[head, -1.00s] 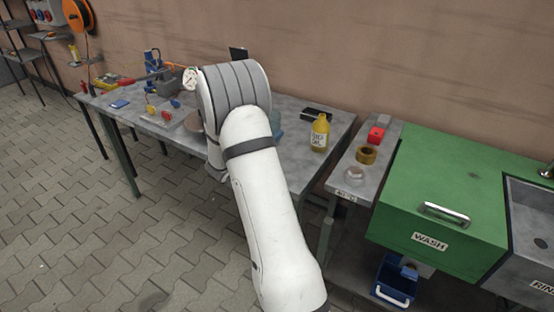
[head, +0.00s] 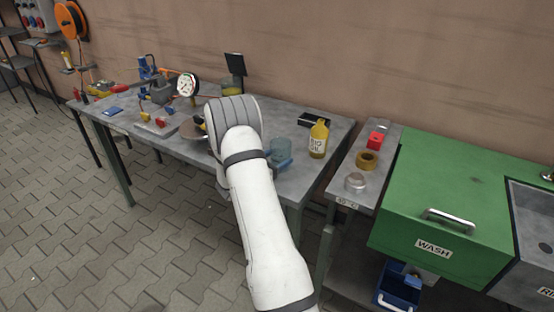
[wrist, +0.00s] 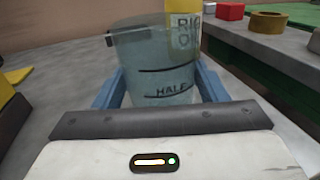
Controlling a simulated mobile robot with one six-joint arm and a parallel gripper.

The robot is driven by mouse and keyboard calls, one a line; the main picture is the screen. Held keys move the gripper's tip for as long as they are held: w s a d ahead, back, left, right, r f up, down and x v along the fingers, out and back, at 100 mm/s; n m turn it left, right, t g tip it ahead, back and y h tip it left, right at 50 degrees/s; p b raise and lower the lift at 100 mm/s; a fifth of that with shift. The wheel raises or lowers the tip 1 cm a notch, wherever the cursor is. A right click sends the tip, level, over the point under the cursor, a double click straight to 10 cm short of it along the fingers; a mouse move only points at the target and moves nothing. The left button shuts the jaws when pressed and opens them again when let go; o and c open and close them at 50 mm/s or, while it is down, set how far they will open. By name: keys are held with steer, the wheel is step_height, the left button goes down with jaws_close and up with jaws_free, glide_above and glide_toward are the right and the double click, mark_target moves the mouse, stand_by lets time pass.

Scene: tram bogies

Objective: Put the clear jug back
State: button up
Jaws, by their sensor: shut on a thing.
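The clear jug (head: 281,148) is a bluish see-through vessel near the right part of the grey workbench (head: 318,175). In the wrist view the jug (wrist: 140,62) is upright, with dark level lines and the word HALF facing me. My gripper (head: 283,163) has blue fingers, one on each side of the jug, and is shut on it. My gripper also shows in the wrist view (wrist: 160,88). The jug's base is hidden behind my gripper body, so I cannot tell whether it touches the bench.
A yellow oil bottle (head: 318,139) stands just right of the jug, partly behind it in the wrist view. The green wash unit (head: 445,190) stands farther right. Tools crowd the bench's left.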

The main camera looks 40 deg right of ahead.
steer(key=shift+r, duration=0.1)
steer(key=shift+f, duration=0.3)
steer(key=o, duration=1)
steer(key=shift+r, duration=0.1)
